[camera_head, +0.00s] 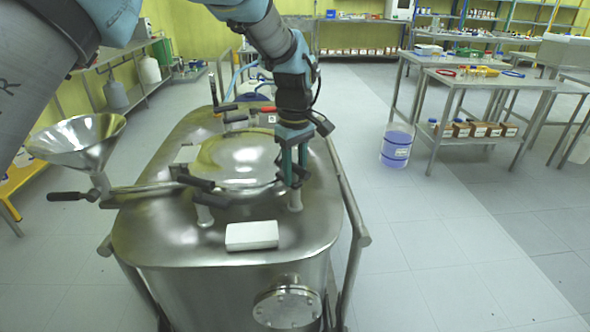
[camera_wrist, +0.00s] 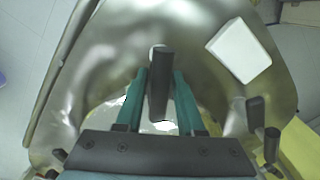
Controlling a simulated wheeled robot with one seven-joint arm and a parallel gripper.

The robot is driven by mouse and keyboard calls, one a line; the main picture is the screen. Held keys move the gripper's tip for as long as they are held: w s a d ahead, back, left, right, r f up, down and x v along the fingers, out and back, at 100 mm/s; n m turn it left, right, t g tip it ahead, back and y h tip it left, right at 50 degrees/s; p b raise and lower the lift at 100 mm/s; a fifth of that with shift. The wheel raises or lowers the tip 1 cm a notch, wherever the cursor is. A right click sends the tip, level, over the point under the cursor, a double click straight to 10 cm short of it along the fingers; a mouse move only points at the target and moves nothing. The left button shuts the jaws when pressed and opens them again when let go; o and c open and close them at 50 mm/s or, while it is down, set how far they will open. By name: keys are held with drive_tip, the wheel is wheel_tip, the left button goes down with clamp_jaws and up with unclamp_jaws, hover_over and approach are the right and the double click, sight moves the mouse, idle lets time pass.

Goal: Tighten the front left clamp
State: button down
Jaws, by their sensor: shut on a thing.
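My gripper (camera_head: 293,178) is over the front right of the reactor's round steel lid (camera_head: 238,160), pointing down. In the wrist view its teal fingers (camera_wrist: 160,78) close around the dark handle of a clamp (camera_wrist: 159,92), which stands between them. A white post (camera_head: 295,202) shows just below the fingers. Another clamp with a dark handle (camera_head: 196,184) and a white post sits at the lid's front left in the head view, apart from my gripper. It also appears at the right of the wrist view (camera_wrist: 256,112). The fingers hide most of the held clamp in the head view.
A white box (camera_head: 252,236) lies on the reactor top in front of the lid. A steel funnel (camera_head: 78,140) and a dark-handled bar stand at the left. More handles, some red (camera_head: 226,108), are behind the lid. A rail (camera_head: 348,205) runs along the right side.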

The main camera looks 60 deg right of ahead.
sight(294, 164)
drive_tip(key=shift+n, duration=0.7)
drive_tip(key=c, duration=0.8)
unclamp_jaws()
drive_tip(key=shift+o, duration=0.2)
wheel_tip(294, 164, up, 11)
drive_tip(key=shift+f+b, duration=0.1)
drive_tip(key=shift+b, duration=0.95)
